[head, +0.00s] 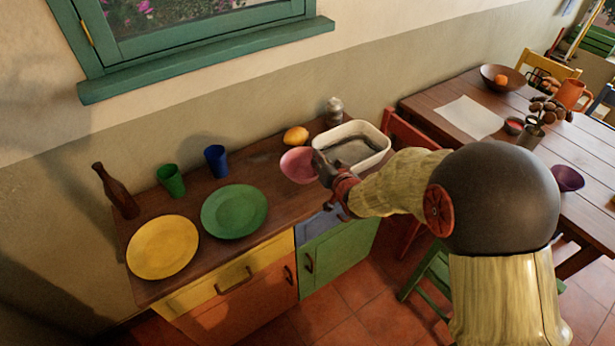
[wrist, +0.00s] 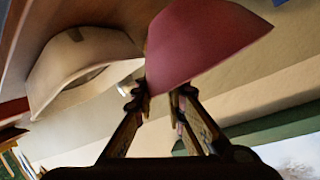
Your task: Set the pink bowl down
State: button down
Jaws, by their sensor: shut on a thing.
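The pink bowl (head: 298,166) is at my gripper (head: 322,168), over the right half of the wooden cabinet top (head: 262,168), beside a white basin. My gripper is shut on the bowl's rim. In the wrist view the pink bowl (wrist: 205,42) fills the upper middle, with the fingers (wrist: 162,95) at its edge. The arm and fingers hide part of the bowl in the head view. I cannot tell whether its base touches the cabinet top.
A green plate (head: 234,224), yellow plate (head: 162,261), green cup (head: 171,180), blue cup (head: 216,160) and brown bottle (head: 115,191) stand to the left.

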aim_at(310, 165)
jog(key=a+f, duration=0.1)
jog(key=f, duration=0.1)
jog(key=w+a+f+b, duration=0.1)
jog(key=a+f, duration=0.1)
jog(key=shift+w, duration=0.1)
notch_tip(310, 165, down, 4)
jog(key=shift+a+r+b, duration=0.15)
jog(key=shift+r+b, duration=0.05)
jog(key=shift+b, duration=0.65)
jog(key=c, duration=1.9)
grip_release()
jog(key=shift+o, duration=0.5)
jog(key=shift+r, duration=0.15)
